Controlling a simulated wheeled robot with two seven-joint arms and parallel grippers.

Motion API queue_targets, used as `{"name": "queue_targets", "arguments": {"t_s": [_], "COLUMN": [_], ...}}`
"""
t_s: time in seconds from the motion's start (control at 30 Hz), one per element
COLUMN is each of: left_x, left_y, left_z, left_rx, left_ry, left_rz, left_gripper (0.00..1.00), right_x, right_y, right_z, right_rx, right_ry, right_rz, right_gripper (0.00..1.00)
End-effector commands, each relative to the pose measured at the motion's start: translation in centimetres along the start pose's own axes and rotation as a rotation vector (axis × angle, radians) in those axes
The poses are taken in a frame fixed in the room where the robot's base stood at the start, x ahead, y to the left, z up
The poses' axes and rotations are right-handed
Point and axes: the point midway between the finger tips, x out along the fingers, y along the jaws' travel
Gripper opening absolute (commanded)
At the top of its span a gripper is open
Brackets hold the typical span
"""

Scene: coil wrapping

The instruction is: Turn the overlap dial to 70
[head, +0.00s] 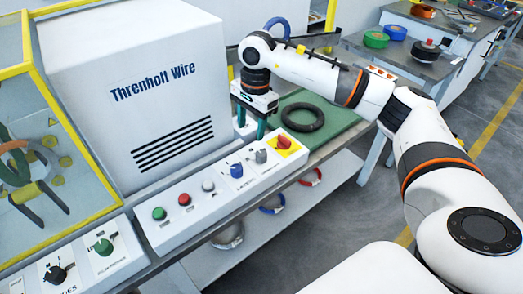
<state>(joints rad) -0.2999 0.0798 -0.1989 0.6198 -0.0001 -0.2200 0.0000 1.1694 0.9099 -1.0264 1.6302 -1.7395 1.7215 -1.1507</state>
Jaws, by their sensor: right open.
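Several dials show on the control panels, and their small labels are too blurred for me to tell which is the overlap dial. On the right-hand panel (196,208) are a blue dial (237,170) and a grey dial (261,156). On the left-hand panel are a green dial (103,246) and a black dial (55,272). My right gripper (252,121) points down with its teal fingers apart and empty. In the picture it is just above and behind the blue and grey dials, apart from them. My left gripper is out of view.
A red switch (284,142) on yellow and several push buttons share the right-hand panel. A white machine housing (140,85) stands behind it. A black ring (302,117) lies on a green mat (345,118). A yellow-framed clear guard (70,120) is at left.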

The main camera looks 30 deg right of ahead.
Motion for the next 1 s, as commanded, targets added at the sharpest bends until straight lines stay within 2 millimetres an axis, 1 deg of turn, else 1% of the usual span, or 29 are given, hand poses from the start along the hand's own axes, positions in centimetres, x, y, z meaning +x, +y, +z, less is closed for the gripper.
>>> {"name": "queue_targets", "arguments": {"t_s": [0.03, 0.1, 0.17, 0.23, 0.37, 0.6, 0.7, 0.83, 1.0], "left_x": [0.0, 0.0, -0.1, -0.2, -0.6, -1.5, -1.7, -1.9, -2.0], "left_y": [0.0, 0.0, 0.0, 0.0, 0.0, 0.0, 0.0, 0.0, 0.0], "left_z": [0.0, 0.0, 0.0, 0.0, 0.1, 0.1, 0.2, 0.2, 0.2], "left_rx": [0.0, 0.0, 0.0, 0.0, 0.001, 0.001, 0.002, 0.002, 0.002], "left_ry": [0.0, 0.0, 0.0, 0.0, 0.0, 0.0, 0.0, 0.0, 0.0], "left_rz": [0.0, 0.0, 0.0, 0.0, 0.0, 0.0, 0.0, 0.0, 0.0], "left_gripper": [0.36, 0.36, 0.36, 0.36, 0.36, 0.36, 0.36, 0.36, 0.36], "right_x": [-0.7, -1.2, -1.0, -0.4, 1.6, 6.5, 8.2, 9.7, 10.6], "right_y": [-0.3, -0.7, -0.8, -0.9, -1.1, -1.3, -1.3, -1.3, -1.4], "right_z": [1.4, 2.4, 2.8, 2.9, 3.0, 3.4, 3.5, 3.6, 3.7], "right_rx": [0.006, 0.009, 0.01, 0.011, 0.011, 0.01, 0.01, 0.01, 0.01], "right_ry": [-0.047, -0.083, -0.096, -0.097, -0.094, -0.091, -0.092, -0.091, -0.092], "right_rz": [-0.019, -0.038, -0.047, -0.05, -0.052, -0.05, -0.049, -0.047, -0.046], "right_gripper": [0.52, 0.52, 0.52, 0.52, 0.52, 0.52, 0.52, 0.52, 0.52]}}
